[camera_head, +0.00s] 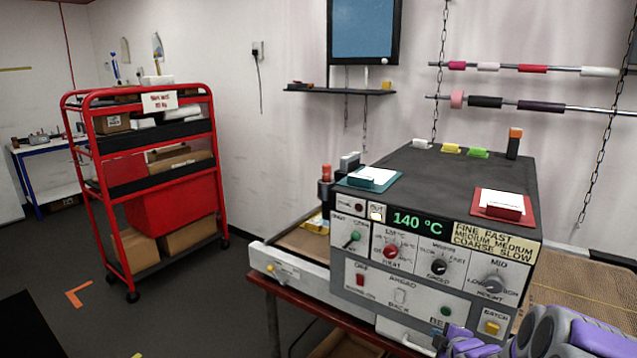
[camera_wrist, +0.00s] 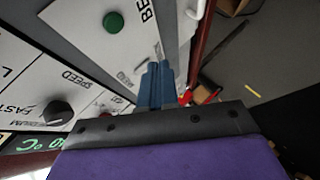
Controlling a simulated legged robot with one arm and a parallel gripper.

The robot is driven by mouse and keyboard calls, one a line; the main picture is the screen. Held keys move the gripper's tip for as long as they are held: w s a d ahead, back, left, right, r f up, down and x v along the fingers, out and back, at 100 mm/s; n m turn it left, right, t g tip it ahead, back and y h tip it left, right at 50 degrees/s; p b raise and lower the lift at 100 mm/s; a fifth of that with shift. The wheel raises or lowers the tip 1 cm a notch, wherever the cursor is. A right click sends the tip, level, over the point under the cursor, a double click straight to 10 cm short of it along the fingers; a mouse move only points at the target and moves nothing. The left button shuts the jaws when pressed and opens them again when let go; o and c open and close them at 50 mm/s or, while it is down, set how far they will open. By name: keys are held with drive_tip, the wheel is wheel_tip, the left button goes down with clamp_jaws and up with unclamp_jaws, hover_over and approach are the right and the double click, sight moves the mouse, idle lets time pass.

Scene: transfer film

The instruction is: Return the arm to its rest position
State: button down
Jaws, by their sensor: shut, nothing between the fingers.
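My arm (camera_head: 560,335), grey and purple, shows at the lower right corner of the head view, in front of the right part of a grey machine (camera_head: 375,287). The machine has a lit green "140 °C" display (camera_head: 417,222), knobs and buttons. In the wrist view my gripper (camera_wrist: 156,75) has its blue fingers shut together with nothing between them. The fingers point along the machine's front panel, close to a green button (camera_wrist: 113,22) and a black speed knob (camera_wrist: 58,112). I cannot tell whether they touch the panel.
The machine stands on a dark red table (camera_head: 272,283). A red shelf cart (camera_head: 172,205) with boxes stands at the left. Open dark floor (camera_head: 190,310) lies between cart and table. Chains hold bars with coloured rolls (camera_head: 532,69) at the upper right.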

drive_tip(key=s+a+r+m+g, duration=0.4)
drive_tip(key=s+a+m, duration=0.1)
drive_tip(key=s, duration=1)
drive_tip(key=s+a+r+m+g, duration=0.3)
drive_tip(key=s+a+m+g, duration=0.1)
drive_tip(key=s, duration=1.1)
drive_tip(key=s+a+r+m+g, duration=0.4)
drive_tip(key=s+a, duration=0.4)
drive_tip(key=s, duration=0.8)
drive_tip(key=shift+a+r+m+g+h, duration=0.25)
drive_tip(key=shift+r+m+g+h, duration=0.15)
drive_tip(key=shift+m+g, duration=0.45)
drive_tip(key=shift+w, duration=0.1)
